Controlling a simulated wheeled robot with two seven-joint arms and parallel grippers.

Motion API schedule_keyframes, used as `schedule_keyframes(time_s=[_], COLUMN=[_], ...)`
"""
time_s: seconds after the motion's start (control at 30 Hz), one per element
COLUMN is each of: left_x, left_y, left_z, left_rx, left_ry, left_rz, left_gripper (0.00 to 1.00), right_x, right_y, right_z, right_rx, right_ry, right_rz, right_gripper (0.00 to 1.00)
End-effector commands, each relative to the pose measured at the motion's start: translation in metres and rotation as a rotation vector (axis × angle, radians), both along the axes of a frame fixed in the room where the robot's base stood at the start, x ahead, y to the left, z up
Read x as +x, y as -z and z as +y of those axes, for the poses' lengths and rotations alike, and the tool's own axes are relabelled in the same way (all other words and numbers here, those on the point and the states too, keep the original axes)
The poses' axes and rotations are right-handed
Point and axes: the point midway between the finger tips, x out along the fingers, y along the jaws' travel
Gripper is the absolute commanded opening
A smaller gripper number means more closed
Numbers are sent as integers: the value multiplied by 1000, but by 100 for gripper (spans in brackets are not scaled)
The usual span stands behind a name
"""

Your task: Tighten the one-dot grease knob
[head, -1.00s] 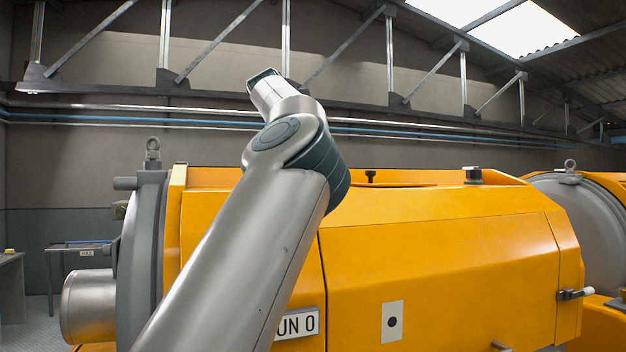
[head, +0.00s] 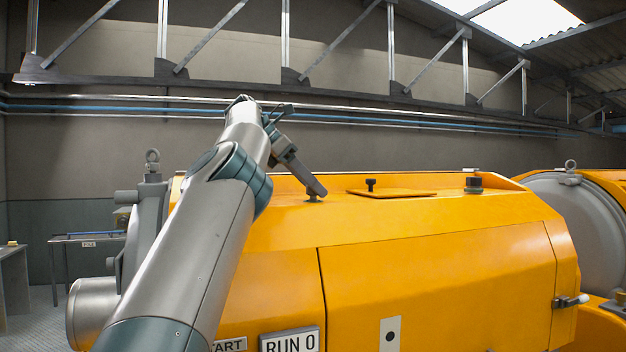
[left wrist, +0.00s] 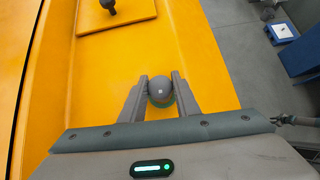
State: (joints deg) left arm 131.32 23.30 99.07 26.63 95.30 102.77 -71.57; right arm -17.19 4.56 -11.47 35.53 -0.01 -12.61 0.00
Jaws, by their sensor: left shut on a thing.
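The grease knob (left wrist: 160,90) is a small grey round knob with one pale dot on top and a green ring at its base. It stands on the yellow machine top. In the head view its dark base (head: 313,199) shows just below my left fingertips. My left gripper (head: 318,189) reaches down to it from the upper left. In the left wrist view my left gripper (left wrist: 161,84) has one finger on each side of the knob and is shut on it. My right gripper is in no view.
A raised yellow hatch (head: 400,193) with a black knob (head: 370,184) lies right of the gripper. A dark cap (head: 473,184) stands farther right. A plate with one black dot (head: 390,336) is on the machine's front. A blue box (left wrist: 300,54) stands on the floor beyond.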

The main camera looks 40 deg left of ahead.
Motion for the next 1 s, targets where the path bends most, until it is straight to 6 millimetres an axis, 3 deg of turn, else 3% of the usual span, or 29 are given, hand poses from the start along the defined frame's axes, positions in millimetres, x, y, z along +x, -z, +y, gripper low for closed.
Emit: schedule_keyframes(time_s=[0.4,0.43,0.5,1.0], left_x=[0,0,0,-1], left_y=[-3,-3,-3,-9], left_z=[0,0,0,-3], left_rx=[1,1,1,0], left_ry=[8,8,8,7], left_rz=[-9,-9,-8,-2], left_gripper=[6,36,48,48], right_x=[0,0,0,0], right_y=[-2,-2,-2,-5], right_z=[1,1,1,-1], right_rx=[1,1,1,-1], right_ry=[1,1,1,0], right_rz=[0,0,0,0], right_gripper=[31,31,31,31])
